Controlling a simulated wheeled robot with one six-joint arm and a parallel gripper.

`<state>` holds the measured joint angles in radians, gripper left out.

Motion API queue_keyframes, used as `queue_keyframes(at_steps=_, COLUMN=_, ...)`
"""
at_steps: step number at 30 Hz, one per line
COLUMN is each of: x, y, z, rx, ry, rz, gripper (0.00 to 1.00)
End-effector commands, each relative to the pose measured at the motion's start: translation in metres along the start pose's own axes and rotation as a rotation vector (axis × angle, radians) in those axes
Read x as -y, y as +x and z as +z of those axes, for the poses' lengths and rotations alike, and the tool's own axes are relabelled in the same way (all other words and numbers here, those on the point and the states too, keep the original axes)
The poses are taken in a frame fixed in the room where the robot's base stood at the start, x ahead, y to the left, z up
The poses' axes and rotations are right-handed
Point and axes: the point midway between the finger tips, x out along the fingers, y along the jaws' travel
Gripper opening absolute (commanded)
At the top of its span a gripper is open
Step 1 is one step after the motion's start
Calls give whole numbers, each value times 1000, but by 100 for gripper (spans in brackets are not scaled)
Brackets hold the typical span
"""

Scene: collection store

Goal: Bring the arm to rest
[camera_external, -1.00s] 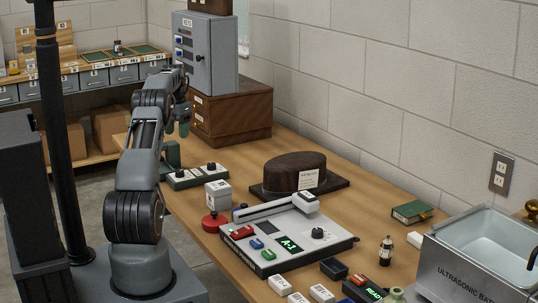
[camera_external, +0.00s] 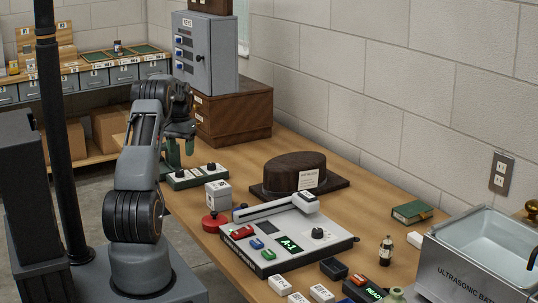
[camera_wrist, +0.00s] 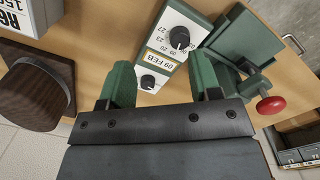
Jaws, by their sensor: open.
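My arm stands at the left in the external view, bent at the elbow with its wrist folded down. The two-knob box (camera_wrist: 170,45) lies beyond the fingers and carries a "09 FEB" label. I cannot tell the exact gap between the fingers and the box.
A green device with a red knob (camera_wrist: 270,104) sits beside the box. A grey cabinet (camera_external: 212,55) on a wooden drawer unit (camera_external: 232,115) stands close behind my gripper. A brown hat-shaped block (camera_external: 290,172), a control panel (camera_external: 285,235) and an ultrasonic bath (camera_external: 480,262) occupy the bench rightward.

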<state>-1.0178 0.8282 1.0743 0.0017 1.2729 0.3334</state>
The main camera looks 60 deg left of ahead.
Motion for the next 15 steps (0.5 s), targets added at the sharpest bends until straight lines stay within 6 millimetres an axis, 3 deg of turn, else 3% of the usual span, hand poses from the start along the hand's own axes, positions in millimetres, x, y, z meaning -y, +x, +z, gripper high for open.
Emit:
queue_keyframes(at_steps=1, x=-26, y=-9, z=9, rx=-2, ry=1, rz=-2, gripper=57)
queue_keyframes(at_steps=5, x=-98, y=-28, z=43, rx=-18, ry=18, rz=-9, gripper=57)
queue_keyframes(at_steps=8, x=-158, y=-44, z=84, rx=-41, ry=63, rz=-14, gripper=57)
queue_keyframes(at_steps=12, x=-229, y=-62, z=156, rx=-87, ry=157, rz=-14, gripper=57)
queue_keyframes(at_steps=15, x=-266, y=-69, z=211, rx=-122, ry=241, rz=-8, gripper=57)
